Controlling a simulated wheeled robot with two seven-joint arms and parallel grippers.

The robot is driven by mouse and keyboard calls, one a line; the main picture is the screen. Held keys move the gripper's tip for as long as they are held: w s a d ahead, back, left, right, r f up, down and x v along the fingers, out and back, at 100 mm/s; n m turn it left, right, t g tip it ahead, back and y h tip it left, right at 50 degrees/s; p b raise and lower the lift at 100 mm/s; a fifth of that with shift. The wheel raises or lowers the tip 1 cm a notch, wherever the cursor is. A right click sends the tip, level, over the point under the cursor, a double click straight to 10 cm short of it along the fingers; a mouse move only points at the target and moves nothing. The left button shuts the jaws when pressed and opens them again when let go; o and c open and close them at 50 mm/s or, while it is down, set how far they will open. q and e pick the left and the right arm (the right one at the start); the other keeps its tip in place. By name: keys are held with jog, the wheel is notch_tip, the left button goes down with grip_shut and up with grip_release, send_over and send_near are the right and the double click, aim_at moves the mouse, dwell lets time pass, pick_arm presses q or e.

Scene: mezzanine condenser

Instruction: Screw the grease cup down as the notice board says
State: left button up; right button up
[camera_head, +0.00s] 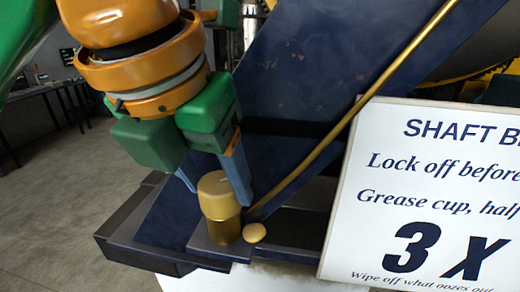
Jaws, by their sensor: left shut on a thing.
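The grease cup (220,207) is a brass-coloured cylinder with a paler cap, upright on a dark ledge. My left gripper (214,186) comes down from the upper left, with its blue fingers on either side of the cap, shut on it. The notice board (440,190) stands at the right, cut off by the picture edge. Its readable words are "SHAFT B…", "Lock off before", "Grease cup, half", "3 X" and "Wipe off what oozes out". My right gripper is not in view.
A thin brass pipe (350,110) slants from the upper right down beside the cup. A small tan blob (254,233) sits at the cup's right. A dark blue slanted beam (300,80) stands behind. Open floor (60,200) lies at the left.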

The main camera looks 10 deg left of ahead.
pick_arm(q)
jog(key=m+h, duration=0.1)
jog(key=m, duration=0.2)
jog(key=shift+a+m+g, duration=0.15)
jog(key=shift+m+g, duration=0.15)
jog(key=shift+m, duration=0.1)
jog(key=m+h, duration=0.1)
jog(key=m, duration=0.1)
jog(key=m+g, duration=0.1)
jog(key=m, duration=0.1)
jog(key=shift+w+a+m+h, duration=0.1)
jog(key=shift+w+m+h, duration=0.05)
jog(key=shift+m+h, duration=0.2)
jog(key=m+g, duration=0.1)
jog(key=m, duration=0.1)
jog(key=m+h, duration=0.1)
jog(key=m, duration=0.1)
jog(key=shift+w+g, duration=0.15)
jog(key=shift+g, duration=0.25)
jog(key=shift+w+a+m+g, duration=0.1)
jog(key=shift+m+g, duration=0.5)
jog(key=shift+m, duration=1.15)
jog(key=shift+f, duration=0.1)
jog(key=o, duration=1.4)
jog(key=shift+s, duration=0.35)
jog(key=shift+w, duration=0.1)
